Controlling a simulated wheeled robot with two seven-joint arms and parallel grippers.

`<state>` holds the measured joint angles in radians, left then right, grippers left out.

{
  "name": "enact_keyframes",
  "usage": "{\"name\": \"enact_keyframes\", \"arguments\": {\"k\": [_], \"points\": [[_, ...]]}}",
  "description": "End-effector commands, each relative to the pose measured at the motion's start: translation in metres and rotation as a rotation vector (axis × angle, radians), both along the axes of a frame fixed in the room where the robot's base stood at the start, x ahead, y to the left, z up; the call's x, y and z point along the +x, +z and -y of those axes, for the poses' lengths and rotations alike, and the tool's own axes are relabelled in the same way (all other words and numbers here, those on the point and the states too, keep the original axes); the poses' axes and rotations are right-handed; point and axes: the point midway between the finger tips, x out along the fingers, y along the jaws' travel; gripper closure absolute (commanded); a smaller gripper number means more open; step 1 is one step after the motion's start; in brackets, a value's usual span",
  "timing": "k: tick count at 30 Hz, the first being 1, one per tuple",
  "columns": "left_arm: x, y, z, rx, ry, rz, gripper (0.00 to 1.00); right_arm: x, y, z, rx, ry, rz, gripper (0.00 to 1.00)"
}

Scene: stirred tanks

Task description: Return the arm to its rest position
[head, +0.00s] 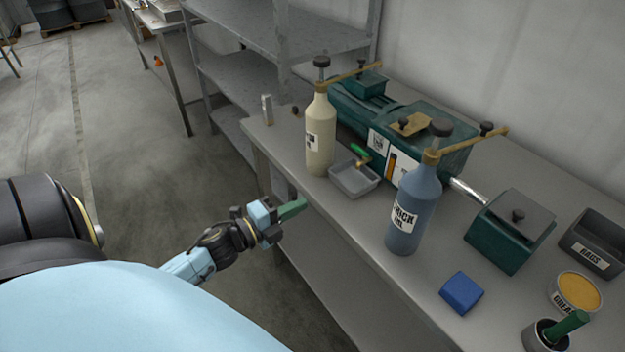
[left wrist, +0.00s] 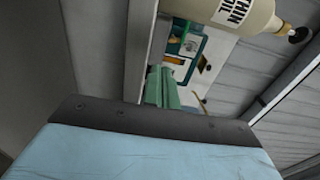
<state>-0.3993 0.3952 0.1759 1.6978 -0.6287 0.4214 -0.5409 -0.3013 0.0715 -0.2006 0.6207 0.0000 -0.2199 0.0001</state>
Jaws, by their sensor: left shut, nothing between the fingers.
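My left gripper (head: 292,209) is shut and empty, its green fingers pointing right at the front edge of the grey bench (head: 345,222). In the left wrist view its green fingers (left wrist: 161,88) are together. My left arm comes in from the lower left, with the gripper in front of the bench, close to its edge. I cannot tell whether it touches the edge. My right gripper is not in view.
On the bench stand a cream bottle (head: 321,135), a blue bottle (head: 413,212), a grey tray (head: 354,180), a green machine (head: 420,140), a blue block (head: 461,293), a grease tin (head: 577,292) and a rags bin (head: 596,246). Grey shelves (head: 245,75) stand behind.

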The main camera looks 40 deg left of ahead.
Motion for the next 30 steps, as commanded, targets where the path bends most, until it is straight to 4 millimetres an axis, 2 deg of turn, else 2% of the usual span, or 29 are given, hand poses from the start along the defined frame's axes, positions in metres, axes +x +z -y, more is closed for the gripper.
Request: {"name": "enact_keyframes", "arguments": {"k": [3,7,17,20,23,26,27,30], "points": [[-0.021,-0.001,-0.005,-0.001,0.001,-0.003,1.00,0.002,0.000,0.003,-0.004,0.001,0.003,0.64],[-0.034,-0.001,-0.009,-0.001,0.001,-0.002,1.00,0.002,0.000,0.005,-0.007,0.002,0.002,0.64],[-0.040,0.000,-0.011,-0.001,0.001,0.000,1.00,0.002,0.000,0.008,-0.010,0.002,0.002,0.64],[-0.040,-0.013,-0.013,-0.032,0.023,-0.032,1.00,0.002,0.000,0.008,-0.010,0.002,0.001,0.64],[-0.045,-0.051,-0.017,-0.133,0.091,-0.125,1.00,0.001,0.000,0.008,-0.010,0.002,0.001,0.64],[-0.059,-0.115,-0.019,-0.291,0.204,-0.283,1.00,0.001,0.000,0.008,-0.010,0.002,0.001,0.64],[-0.068,-0.144,-0.018,-0.361,0.258,-0.356,1.00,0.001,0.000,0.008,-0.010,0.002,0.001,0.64],[-0.099,-0.214,-0.007,-0.525,0.397,-0.539,1.00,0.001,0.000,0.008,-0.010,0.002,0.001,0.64]]}}
